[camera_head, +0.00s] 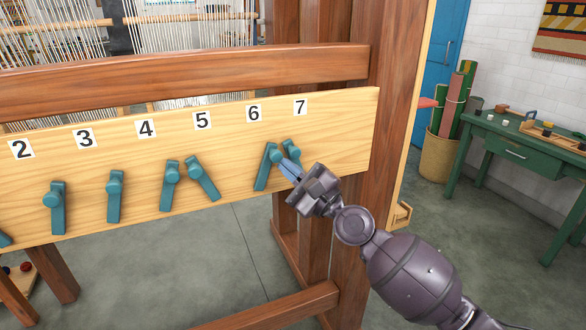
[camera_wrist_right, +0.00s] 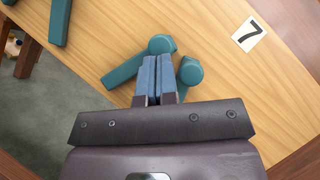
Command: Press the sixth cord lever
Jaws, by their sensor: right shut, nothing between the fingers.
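The sixth cord lever (camera_head: 264,172) is a teal lever below the label 6 (camera_head: 253,113), its lower end slanting to the left. It also shows in the right wrist view (camera_wrist_right: 124,73). The seventh lever (camera_head: 292,149) is close on its right, partly hidden by my gripper. My right gripper (camera_head: 286,168) is shut and empty. Its blue fingertips are between the sixth and seventh levers, close to both; I cannot tell whether they touch. In the wrist view the seventh lever's knob (camera_wrist_right: 190,71) is right of the fingers. My left gripper is out of view.
The levers sit on a pale wooden board (camera_head: 335,135) on a brown loom frame. The fifth lever (camera_head: 205,180) slants right and the fourth (camera_head: 169,187) is close on its left. A green table (camera_head: 515,152) and a basket (camera_head: 437,157) stand at right.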

